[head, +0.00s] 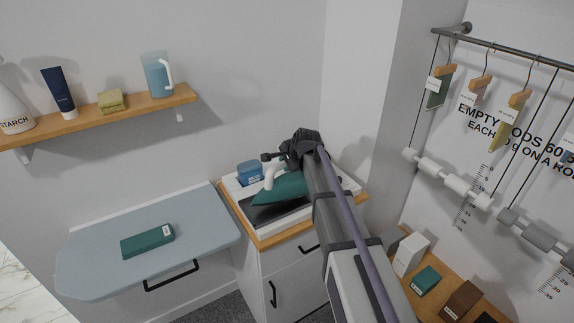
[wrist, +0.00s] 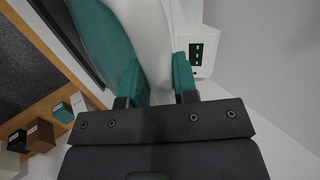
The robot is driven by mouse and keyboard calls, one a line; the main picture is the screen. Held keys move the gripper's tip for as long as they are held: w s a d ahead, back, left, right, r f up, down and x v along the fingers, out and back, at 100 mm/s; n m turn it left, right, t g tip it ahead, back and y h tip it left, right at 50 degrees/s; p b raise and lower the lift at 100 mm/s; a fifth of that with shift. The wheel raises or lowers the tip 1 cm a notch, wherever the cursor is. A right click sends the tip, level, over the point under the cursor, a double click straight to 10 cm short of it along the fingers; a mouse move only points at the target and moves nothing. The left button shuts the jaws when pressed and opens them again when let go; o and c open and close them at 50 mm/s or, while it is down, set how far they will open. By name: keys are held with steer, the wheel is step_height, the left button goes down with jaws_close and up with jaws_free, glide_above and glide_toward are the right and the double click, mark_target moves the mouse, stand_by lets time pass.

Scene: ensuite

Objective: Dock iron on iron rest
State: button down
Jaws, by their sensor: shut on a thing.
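The iron (head: 283,190) has a teal body and a white handle (head: 268,178). It is over the dark plate of the iron rest (head: 262,215), on the white-topped cabinet. Whether its sole touches the plate cannot be told. My gripper (head: 272,160) comes in from behind and above, and my arm hides part of the iron's right side. In the wrist view my gripper (wrist: 158,84) is shut on the white handle (wrist: 148,35), with a teal fingertip on each side. The teal iron body (wrist: 98,35) lies to the left there.
A blue container (head: 249,173) stands behind the iron. A blue-grey board (head: 100,260) at left carries a green box (head: 147,241). A wooden shelf (head: 110,118) holds bottles and a jug. A wall (head: 360,90) stands close on the right. A white unit with green lights (wrist: 197,52) is near the handle.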

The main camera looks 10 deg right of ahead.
mark_target(283, 175)
step_height(283, 175, down, 4)
steer(key=b, duration=0.2)
steer(key=shift+r+b, duration=0.2)
steer(key=shift+b, duration=0.15)
steer(key=shift+r, duration=0.25)
steer(key=shift+f, duration=0.15)
steer(key=c, duration=0.9)
jaws_free()
